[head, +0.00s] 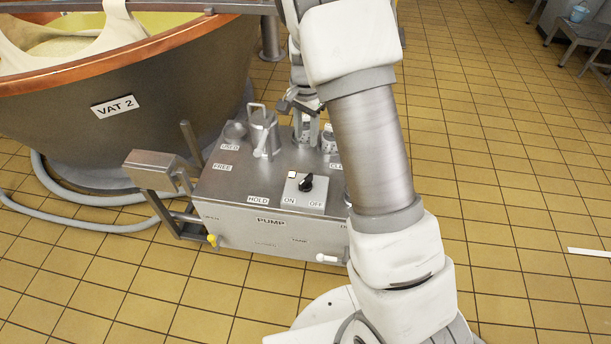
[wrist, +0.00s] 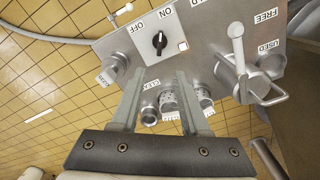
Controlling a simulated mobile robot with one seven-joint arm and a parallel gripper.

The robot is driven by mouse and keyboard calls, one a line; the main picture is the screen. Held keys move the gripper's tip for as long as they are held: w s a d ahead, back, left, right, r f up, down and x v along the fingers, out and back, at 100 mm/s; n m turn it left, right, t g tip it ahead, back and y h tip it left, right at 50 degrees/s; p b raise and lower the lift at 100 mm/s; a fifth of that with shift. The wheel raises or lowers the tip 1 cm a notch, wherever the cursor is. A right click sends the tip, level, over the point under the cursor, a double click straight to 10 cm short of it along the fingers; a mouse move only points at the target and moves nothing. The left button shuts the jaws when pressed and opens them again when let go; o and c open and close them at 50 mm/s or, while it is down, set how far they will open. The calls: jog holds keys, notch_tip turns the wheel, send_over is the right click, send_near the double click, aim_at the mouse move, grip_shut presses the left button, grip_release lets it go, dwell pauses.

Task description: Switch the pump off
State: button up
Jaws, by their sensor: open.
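The pump box (head: 240,185) is a grey metal case labelled PUMP, standing on the floor beside the vat. A black rotary knob (head: 306,184) sits on a light plate (head: 318,194) on its top, with ON at lower left and OFF at lower right. It also shows in the wrist view, where the knob (wrist: 160,40) is beyond my fingertips. I cannot tell for certain which label the knob points to. A small white square (wrist: 182,45) is on the plate near ON. My gripper (wrist: 158,78) is open and empty, above the box top and apart from the knob.
Small jars (wrist: 168,100) stand in the CLEAN area below my fingers. Copper-rimmed VAT 2 (head: 95,130) and a grey hose (head: 100,200) are at left. Tiled floor (head: 520,200) at right is mostly clear.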

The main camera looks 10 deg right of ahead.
aim_at(306, 178)
notch_tip(306, 178, down, 17)
jog(key=b, duration=0.5)
jog(key=shift+r, duration=0.1)
grip_shut()
